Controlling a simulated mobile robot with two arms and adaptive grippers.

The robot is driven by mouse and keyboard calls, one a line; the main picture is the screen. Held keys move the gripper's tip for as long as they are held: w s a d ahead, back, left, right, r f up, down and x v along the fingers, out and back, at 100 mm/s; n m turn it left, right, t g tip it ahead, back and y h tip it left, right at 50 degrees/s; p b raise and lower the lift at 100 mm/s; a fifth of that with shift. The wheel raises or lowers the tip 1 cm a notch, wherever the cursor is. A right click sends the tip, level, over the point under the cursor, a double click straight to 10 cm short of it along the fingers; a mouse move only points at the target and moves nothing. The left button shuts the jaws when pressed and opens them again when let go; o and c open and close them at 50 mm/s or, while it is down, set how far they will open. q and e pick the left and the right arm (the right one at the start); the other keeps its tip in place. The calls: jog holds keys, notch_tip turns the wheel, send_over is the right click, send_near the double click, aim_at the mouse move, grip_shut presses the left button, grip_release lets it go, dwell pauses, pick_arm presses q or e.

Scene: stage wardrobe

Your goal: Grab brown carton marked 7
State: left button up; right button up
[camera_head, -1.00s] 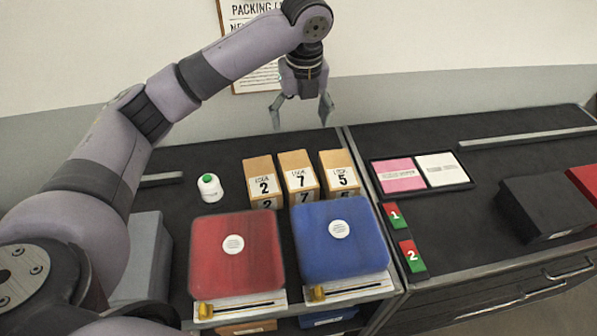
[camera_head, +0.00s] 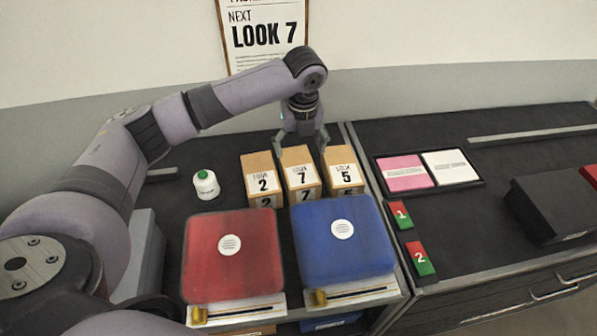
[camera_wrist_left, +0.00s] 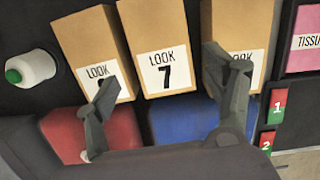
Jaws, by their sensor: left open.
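The brown carton marked 7 (camera_head: 300,172) stands on the dark counter between the carton marked 2 (camera_head: 261,178) and the carton marked 5 (camera_head: 342,170). In the left wrist view the carton marked 7 (camera_wrist_left: 157,40) is in the middle, its label facing the camera. My left gripper (camera_head: 301,150) is open and empty, its fingers pointing down above the back part of the carton row. In the left wrist view its fingers (camera_wrist_left: 160,95) show on either side of the 7 label, overlapping the labels of cartons 2 and 5. Contact cannot be told. My right gripper is not seen.
A red box (camera_head: 232,275) and a blue box (camera_head: 343,262) stand in front of the cartons. A white bottle with a green cap (camera_head: 206,186) is at left. A tray (camera_head: 430,190) with pink and white packs lies at right. A wall sign (camera_head: 264,35) reads "NEXT LOOK 7".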

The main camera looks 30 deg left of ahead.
aim_at(299, 165)
pick_arm(q)
jog(key=shift+w+a+f, duration=0.15)
jog(key=shift+w+f, duration=0.05)
jog(key=shift+f, duration=0.9)
jog(key=shift+f+p, duration=0.35)
jog(key=shift+f, duration=0.1)
jog(key=f, duration=0.3)
jog(key=f+p, duration=0.1)
jog(key=shift+w+a+f, duration=0.25)
jog(key=shift+w, duration=0.05)
jog(key=c, duration=1)
jog(key=shift+r, duration=0.1)
